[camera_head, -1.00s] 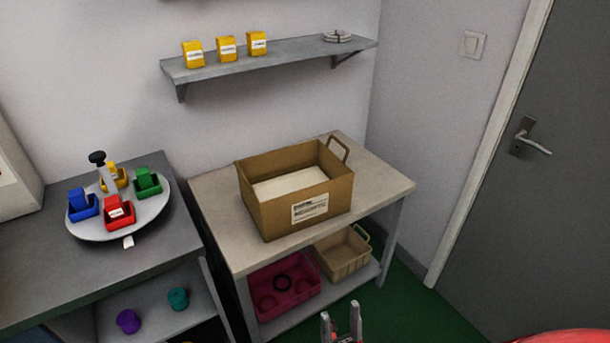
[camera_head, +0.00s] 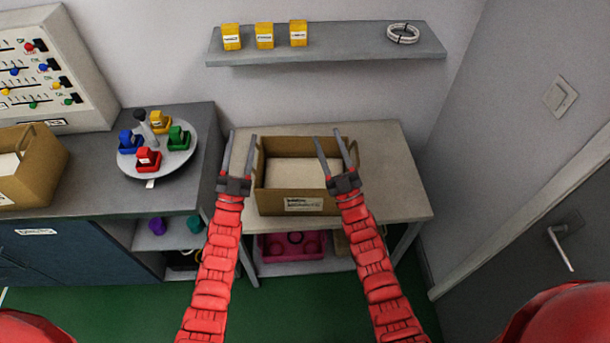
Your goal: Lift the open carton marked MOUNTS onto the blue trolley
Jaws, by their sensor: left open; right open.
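An open brown carton (camera_head: 304,203) with a white label on its front stands on the beige-topped bench (camera_head: 395,190). Its label is too small to read; pale material shows inside. My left gripper (camera_head: 242,134) is open at the carton's left side, its fingers overlapping the left edge area in the picture. My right gripper (camera_head: 328,134) is open over the carton's right part, near its right wall. I cannot tell whether either touches it. Both are empty. A second open carton (camera_head: 45,168) stands on the left counter. I cannot make out a blue trolley.
A round turntable (camera_head: 180,160) with small coloured bins stands on the grey counter (camera_head: 185,198). A wall shelf (camera_head: 340,46) with yellow boxes and a white coil (camera_head: 403,33) hangs above. A magenta crate (camera_head: 275,250) sits under the bench. A door (camera_head: 540,215) is at right.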

